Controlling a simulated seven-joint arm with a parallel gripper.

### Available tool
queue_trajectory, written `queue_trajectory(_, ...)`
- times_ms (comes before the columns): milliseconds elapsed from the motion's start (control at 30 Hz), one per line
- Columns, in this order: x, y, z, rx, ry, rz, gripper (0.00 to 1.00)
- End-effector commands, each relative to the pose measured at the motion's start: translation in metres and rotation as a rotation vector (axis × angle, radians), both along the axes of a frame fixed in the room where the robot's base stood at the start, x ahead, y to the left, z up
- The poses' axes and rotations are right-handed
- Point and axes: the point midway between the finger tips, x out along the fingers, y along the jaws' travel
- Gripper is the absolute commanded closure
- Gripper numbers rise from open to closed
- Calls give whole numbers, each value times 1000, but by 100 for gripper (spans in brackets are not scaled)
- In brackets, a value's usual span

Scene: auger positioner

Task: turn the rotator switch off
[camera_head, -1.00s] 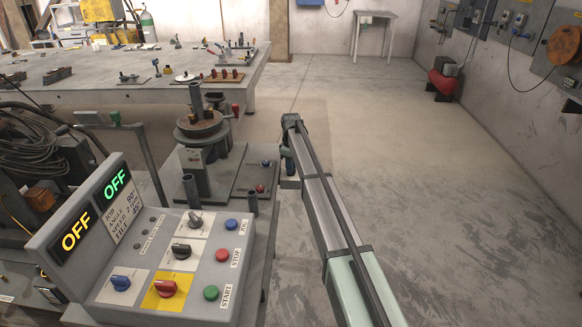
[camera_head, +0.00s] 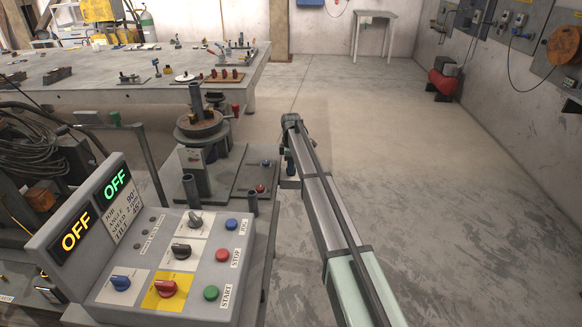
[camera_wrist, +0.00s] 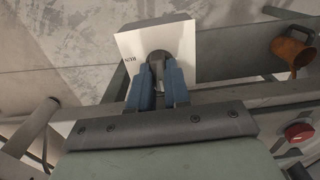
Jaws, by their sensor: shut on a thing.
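In the wrist view, my gripper (camera_wrist: 158,76) has its two blue fingers closed around a dark rotary switch knob (camera_wrist: 160,56). The knob sits on a white plate (camera_wrist: 128,42) with small lettering that looks like "RUN", seen upside down. The fingers hide much of the knob, so its pointing direction is unclear. In the head view, my gripper (camera_head: 289,168) is at the far end of my arm, right of the positioner, and the held knob cannot be made out.
A control panel (camera_head: 222,203) at lower left has several knobs and buttons; its two displays (camera_head: 76,231) both read OFF. The positioner (camera_head: 201,126) stands behind it. The wrist view shows a red button (camera_wrist: 299,132) and a copper-coloured mug (camera_wrist: 291,50). Floor right of my arm is clear.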

Motion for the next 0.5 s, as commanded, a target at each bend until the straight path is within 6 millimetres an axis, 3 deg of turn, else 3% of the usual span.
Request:
queue_trajectory(233, 0, 0, 0, 0, 0, 3, 100)
queue_trajectory(267, 0, 0, 0, 0, 0, 3, 81)
queue_trajectory(500, 0, 0, 0, 0, 0, 2, 58)
